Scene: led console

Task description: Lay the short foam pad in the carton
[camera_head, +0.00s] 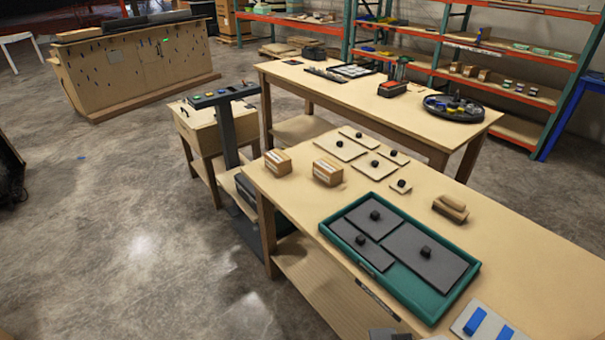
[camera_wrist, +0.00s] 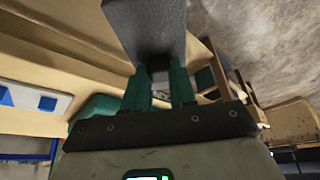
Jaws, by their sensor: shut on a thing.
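In the wrist view, my gripper (camera_wrist: 159,82) has two teal fingers shut on a flat dark grey pad (camera_wrist: 148,28). The pad reaches up out of the picture, so its full length is hidden. I take it for the short foam pad. In the head view my gripper is not clearly visible; only a small grey piece shows at the bottom edge. I cannot pick out the carton with certainty.
A teal tray (camera_head: 441,305) on the near table (camera_head: 530,250) holds three dark grey panels with black knobs. Several beige knobbed plates (camera_head: 340,146) lie behind it. A white panel with blue bars (camera_head: 483,322) lies to its right. The table's right side has free room.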

